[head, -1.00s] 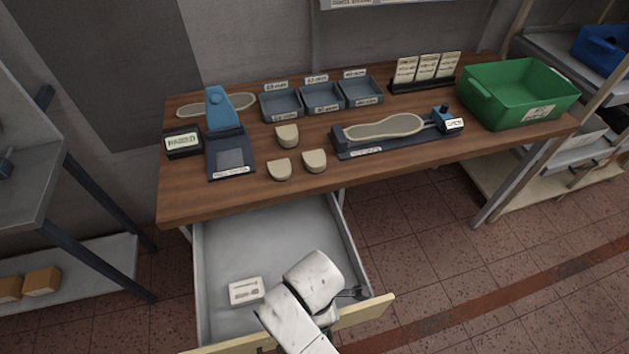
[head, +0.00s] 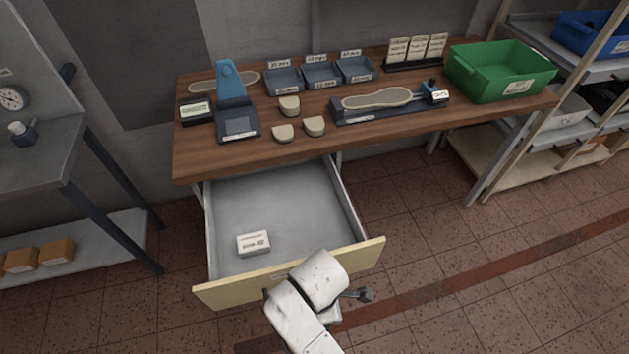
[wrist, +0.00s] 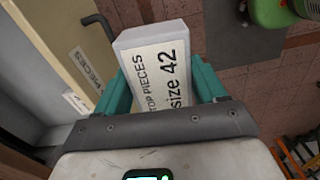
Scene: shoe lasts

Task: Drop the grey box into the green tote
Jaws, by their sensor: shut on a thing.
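The grey box (wrist: 160,65), a pale block with a white label reading "TOP PIECES size 42", is between the teal fingers of my gripper (wrist: 163,88) in the wrist view. My gripper is shut on it. In the head view my arm hides the held box, and the fingers cannot be made out clearly. The green tote (head: 497,82) stands on the right end of the workbench, open at the top, far to the upper right of my arm. Its inside looks empty where it shows.
The drawer (head: 280,200) is pulled open below the bench (head: 400,131), between my arm and the bench. A white labelled box (head: 253,243) lies in it. Pale heel pieces (head: 283,133), blue trays (head: 321,75) and a fixture (head: 380,108) occupy the benchtop. Floor to the right is clear.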

